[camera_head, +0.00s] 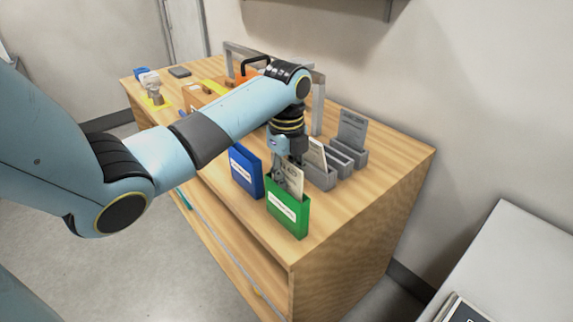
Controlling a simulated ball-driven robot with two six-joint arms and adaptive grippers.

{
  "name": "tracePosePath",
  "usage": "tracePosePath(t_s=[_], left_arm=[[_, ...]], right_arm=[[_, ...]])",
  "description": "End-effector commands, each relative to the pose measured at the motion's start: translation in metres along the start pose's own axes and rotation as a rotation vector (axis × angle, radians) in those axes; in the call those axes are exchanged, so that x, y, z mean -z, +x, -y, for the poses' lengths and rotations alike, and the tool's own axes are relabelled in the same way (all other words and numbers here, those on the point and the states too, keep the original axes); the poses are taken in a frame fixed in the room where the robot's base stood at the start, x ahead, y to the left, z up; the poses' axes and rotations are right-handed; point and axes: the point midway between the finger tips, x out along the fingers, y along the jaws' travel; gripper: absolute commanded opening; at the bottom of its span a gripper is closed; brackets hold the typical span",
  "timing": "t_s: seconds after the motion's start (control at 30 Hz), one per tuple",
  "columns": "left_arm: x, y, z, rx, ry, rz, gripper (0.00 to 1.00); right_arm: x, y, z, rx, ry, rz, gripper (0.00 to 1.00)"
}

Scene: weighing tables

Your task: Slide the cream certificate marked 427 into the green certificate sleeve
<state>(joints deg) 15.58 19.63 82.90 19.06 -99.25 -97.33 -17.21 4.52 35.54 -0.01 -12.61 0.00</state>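The green certificate sleeve (289,216) stands upright near the front edge of the wooden table, with a white label on its front. A cream certificate (295,182) stands upright at its mouth; its lower part is hidden behind the sleeve's front. Its marking is too small to read. My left gripper (280,174) points down right at the certificate's upper left side, and its fingers appear closed on it. The fingertips are partly hidden by the card and sleeve. My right gripper is not in view.
A blue sleeve (246,171) stands just left of the green one. Behind, a grey slotted rack (345,160) holds a cream card (317,152) and a grey card (352,131). A grey frame and small items stand farther back. The table's right end is clear.

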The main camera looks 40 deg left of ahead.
Motion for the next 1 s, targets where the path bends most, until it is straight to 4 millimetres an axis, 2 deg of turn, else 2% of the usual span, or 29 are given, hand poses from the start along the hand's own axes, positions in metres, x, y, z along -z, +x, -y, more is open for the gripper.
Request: tracePosePath(t_s=[0.03, 0.2, 0.53, 0.83, 1.0], left_arm=[[0.000, 0.000, 0.000, 0.000, 0.000, 0.000, 0.12], [0.000, 0.000, 0.000, 0.000, 0.000, 0.000, 0.34], [-0.001, -0.005, 0.000, 0.002, -0.001, 0.001, 0.34], [-0.001, -0.055, 0.001, 0.004, 0.000, 0.003, 0.34], [0.000, -0.072, 0.001, 0.001, 0.001, 0.000, 0.34]], right_arm=[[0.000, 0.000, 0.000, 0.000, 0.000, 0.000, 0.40], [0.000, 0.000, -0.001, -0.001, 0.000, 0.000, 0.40], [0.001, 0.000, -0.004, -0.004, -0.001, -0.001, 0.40], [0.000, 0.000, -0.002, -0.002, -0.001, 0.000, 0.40], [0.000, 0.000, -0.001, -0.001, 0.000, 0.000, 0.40]])
